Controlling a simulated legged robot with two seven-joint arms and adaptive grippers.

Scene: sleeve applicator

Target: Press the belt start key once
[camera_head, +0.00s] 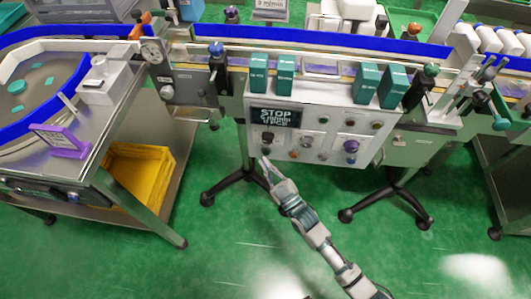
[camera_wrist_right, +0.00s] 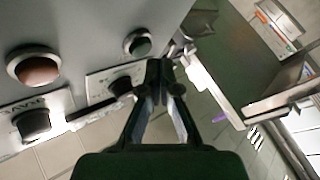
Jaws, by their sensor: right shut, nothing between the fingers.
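The control panel (camera_head: 312,150) hangs on the front of the conveyor, with a dark STOP display (camera_head: 276,117) and several knobs and buttons. I cannot tell which control is the belt start key. My right gripper (camera_head: 265,161) is shut and empty at the panel's lower left corner, just below a black knob (camera_head: 267,137). In the wrist view its closed fingertips (camera_wrist_right: 160,72) are near a dark knob (camera_wrist_right: 121,85) and a greenish round button (camera_wrist_right: 138,42); contact cannot be told. An orange-brown button (camera_wrist_right: 36,68) and another black knob (camera_wrist_right: 32,123) lie farther left. My left gripper is out of view.
Teal cartons (camera_head: 368,82) stand along the conveyor above the panel. A cart with a yellow bin (camera_head: 138,175) stands at left. Black wheeled feet (camera_head: 388,203) stand below the panel. The green floor in front is clear.

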